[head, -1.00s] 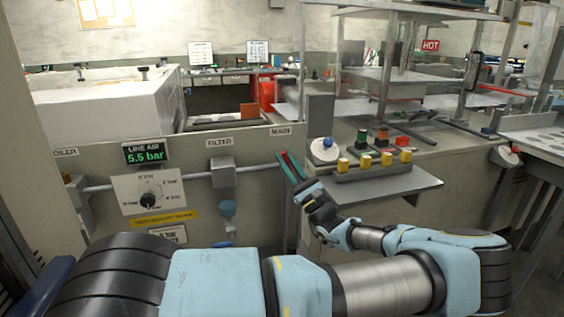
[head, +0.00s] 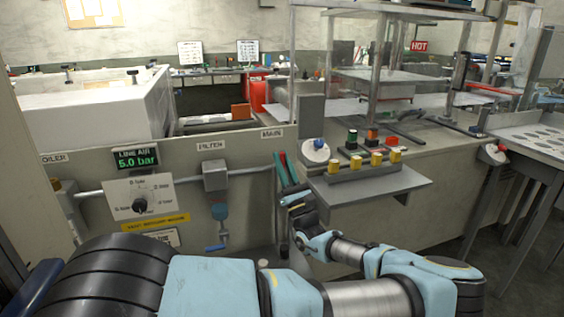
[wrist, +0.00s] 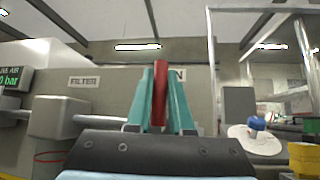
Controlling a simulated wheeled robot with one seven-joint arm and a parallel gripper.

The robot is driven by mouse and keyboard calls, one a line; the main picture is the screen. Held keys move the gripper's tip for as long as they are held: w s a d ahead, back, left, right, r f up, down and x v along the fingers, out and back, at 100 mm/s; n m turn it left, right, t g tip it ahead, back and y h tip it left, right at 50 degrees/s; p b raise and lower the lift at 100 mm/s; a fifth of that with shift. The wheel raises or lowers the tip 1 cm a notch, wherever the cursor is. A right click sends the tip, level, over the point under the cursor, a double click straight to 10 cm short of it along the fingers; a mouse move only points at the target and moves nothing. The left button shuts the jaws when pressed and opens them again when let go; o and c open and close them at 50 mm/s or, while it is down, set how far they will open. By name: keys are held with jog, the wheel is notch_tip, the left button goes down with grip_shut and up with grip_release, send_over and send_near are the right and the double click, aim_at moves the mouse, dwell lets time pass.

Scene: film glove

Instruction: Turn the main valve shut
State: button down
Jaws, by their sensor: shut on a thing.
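The main valve's red handle (wrist: 159,95) stands between the two teal fingers of my gripper (wrist: 161,95) in the wrist view. My gripper is shut on it. In the head view the red handle (head: 283,158) shows at the fingertips of my gripper (head: 284,170), under the MAIN label (head: 272,134). The handle points upward. The valve body is hidden behind my fingers and wrist. The line air display (head: 136,158) reads 5.0 bar.
A grey pipe (head: 180,178) runs along the panel to a filter unit (head: 216,177) left of my gripper.

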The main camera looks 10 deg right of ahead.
jog(key=shift+f, duration=0.1)
jog(key=c, duration=0.8)
grip_release()
jog(key=b+v, duration=0.4)
jog(key=v, duration=0.6)
jog(key=shift+s+d+f, duration=0.15)
jog(key=shift+s+f, duration=0.1)
jog(key=shift+f, duration=0.05)
